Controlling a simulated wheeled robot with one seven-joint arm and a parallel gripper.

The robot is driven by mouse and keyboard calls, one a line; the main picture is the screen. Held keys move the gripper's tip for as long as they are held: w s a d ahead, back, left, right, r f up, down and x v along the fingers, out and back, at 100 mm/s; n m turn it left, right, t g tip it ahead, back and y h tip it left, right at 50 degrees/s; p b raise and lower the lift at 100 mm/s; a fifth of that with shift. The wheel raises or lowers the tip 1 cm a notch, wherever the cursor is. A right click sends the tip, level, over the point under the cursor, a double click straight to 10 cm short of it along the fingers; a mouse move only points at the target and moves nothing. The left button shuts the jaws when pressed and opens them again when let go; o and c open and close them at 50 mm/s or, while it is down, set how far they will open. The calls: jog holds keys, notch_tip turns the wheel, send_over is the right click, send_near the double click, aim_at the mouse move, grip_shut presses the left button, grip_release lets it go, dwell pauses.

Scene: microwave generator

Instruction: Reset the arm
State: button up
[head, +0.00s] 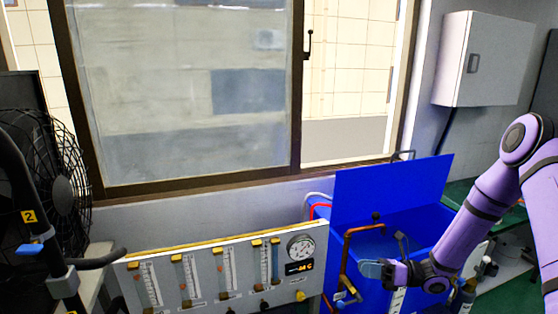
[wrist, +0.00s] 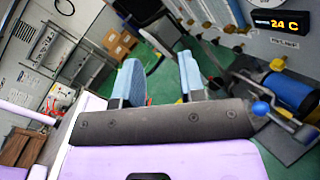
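My gripper (head: 372,268) is at the end of my purple arm, at the lower right of the head view, in front of the blue box. In the wrist view my gripper (wrist: 161,80) shows two blue-grey finger pads standing apart, with nothing between them. Green floor shows through the gap. In the head view the fingers are small and their spacing is hard to make out.
A flowmeter panel (head: 218,272) with gauges stands left of my gripper. A blue open-lidded box (head: 390,190) and copper pipe (head: 345,255) are close to it. A black fan (head: 62,190) is at left. A wall cabinet (head: 480,60) hangs upper right. Cardboard boxes (wrist: 118,43) lie beyond.

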jog(key=s+a+r+n+g+h, duration=0.1)
jog(key=s+r+n+g+h, duration=0.2)
jog(key=s+r+n+h, duration=0.45)
jog(key=s+r+n+g+h, duration=0.2)
jog(key=s+r+n+g, duration=0.15)
jog(key=r+n, duration=0.7)
jog(key=s+d+r+n+t+h, duration=0.3)
jog(key=s+r+n+t+h, duration=0.1)
jog(key=s+r, duration=0.4)
jog(key=s+d+r+n+t+h, duration=0.4)
jog(key=s+r, duration=0.4)
jog(key=s, duration=0.2)
jog(key=shift+s+r+h, duration=0.25)
jog(key=shift+r+h, duration=0.1)
jog(key=shift+h, duration=0.1)
jog(key=shift+t, duration=0.25)
jog(key=shift+c, duration=0.2)
